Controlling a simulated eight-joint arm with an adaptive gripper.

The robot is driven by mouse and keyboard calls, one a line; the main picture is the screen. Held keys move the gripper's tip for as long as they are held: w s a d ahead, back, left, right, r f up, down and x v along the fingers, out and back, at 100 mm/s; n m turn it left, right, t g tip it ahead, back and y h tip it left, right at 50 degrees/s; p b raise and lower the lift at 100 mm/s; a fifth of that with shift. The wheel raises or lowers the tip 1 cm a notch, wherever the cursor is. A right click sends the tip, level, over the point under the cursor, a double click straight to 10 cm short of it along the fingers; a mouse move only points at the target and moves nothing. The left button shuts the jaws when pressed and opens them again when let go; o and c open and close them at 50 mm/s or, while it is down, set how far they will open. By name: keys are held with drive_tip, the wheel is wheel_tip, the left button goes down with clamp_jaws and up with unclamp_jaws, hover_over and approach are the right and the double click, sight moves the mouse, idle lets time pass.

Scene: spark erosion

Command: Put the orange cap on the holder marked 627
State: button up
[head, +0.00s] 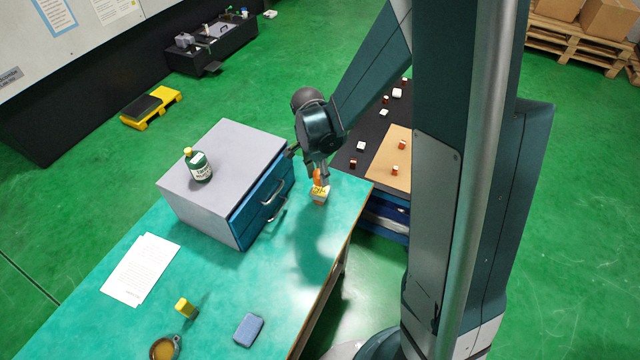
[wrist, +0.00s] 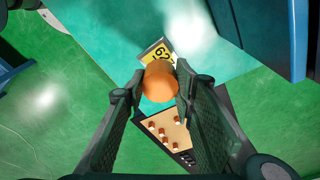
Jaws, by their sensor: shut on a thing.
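My gripper (head: 320,176) is shut on the orange cap (wrist: 160,82), which sits between both fingertips in the wrist view. In the head view a bit of the orange cap (head: 316,175) shows between the fingers. Just below it is a small holder (head: 320,196) with a yellow label, at the far end of the teal table. In the wrist view the holder's yellow label (wrist: 157,53) shows "62"; the cap hides part of the holder, and any further digit is not clear. I cannot tell whether the cap touches the holder.
A grey cabinet (head: 215,165) with blue drawers stands left of my gripper, with a green bottle (head: 198,166) on top. Papers (head: 142,268), a yellow block (head: 186,308), a blue block (head: 249,329) and a cup (head: 165,348) lie nearer. A dark bench (head: 372,135) with small parts stands behind.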

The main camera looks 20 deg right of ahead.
sight(321, 189)
drive_tip(key=shift+f, duration=0.35)
drive_tip(key=shift+f, duration=1.95)
drive_tip(key=shift+f+b, duration=0.2)
drive_tip(key=shift+b, duration=0.2)
drive_tip(key=o, duration=0.8)
drive_tip(key=shift+r, duration=0.25)
drive_tip(key=shift+s+a+r+p, duration=0.1)
drive_tip(key=shift+a+r+p, duration=0.15)
drive_tip(key=shift+r, duration=1.75)
drive_tip(key=shift+a+r+p, duration=0.2)
drive_tip(key=shift+r+p, duration=0.1)
drive_tip(key=shift+r, duration=1.65)
drive_tip(key=shift+s+a+r+p, duration=0.1)
drive_tip(key=shift+a+r+p, duration=0.15)
drive_tip(key=shift+r, duration=1.75)
